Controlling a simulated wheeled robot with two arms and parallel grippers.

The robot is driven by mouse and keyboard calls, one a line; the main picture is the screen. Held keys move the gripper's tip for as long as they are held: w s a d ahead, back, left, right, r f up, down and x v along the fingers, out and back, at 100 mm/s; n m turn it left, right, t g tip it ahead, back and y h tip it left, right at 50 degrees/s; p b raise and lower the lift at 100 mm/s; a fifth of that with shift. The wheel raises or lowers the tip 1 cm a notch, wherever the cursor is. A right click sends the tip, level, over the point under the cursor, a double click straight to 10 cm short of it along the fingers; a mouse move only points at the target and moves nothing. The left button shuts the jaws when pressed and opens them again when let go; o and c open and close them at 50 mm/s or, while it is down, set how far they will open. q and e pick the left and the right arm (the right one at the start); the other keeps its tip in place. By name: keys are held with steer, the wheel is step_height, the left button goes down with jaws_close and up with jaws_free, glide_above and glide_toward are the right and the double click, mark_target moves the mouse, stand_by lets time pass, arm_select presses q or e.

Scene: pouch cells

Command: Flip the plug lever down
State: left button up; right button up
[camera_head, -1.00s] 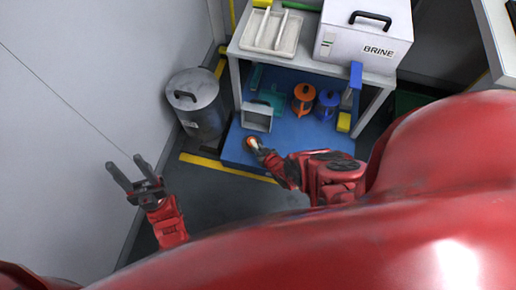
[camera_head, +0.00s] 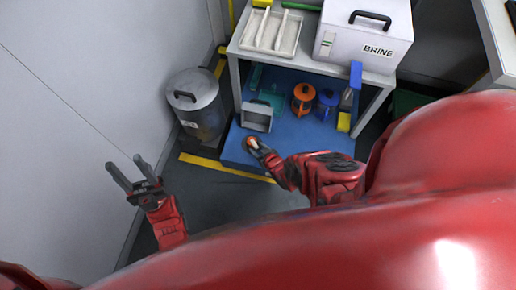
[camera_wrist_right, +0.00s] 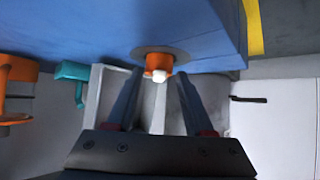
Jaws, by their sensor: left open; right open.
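The plug lever is an orange stub with a white tip (camera_wrist_right: 158,75), on a round grey plate in the blue surface, in the right wrist view. Its orange part also shows small in the head view (camera_head: 249,141), partly covered by my right gripper (camera_head: 257,148). In the wrist view, my right gripper (camera_wrist_right: 158,88) is open, with one finger on each side of the lever's white tip. I cannot tell whether a finger touches it. My left gripper (camera_head: 129,170) is open and empty, away to the left near the wall.
A grey box (camera_head: 257,117), an orange jug (camera_head: 303,99) and a blue jug (camera_head: 327,104) stand on the blue surface (camera_head: 290,135) under the table. A grey bin (camera_head: 196,107) stands to the left. A white BRINE box (camera_head: 350,45) is on the table above.

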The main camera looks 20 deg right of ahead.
steer(key=shift+s+r+p, duration=0.25)
steer(key=shift+r+p, duration=0.05)
steer(key=p+v, duration=0.9)
steer(key=v, duration=0.7)
steer(key=shift+s, duration=0.3)
steer(key=shift+d+r, duration=0.1)
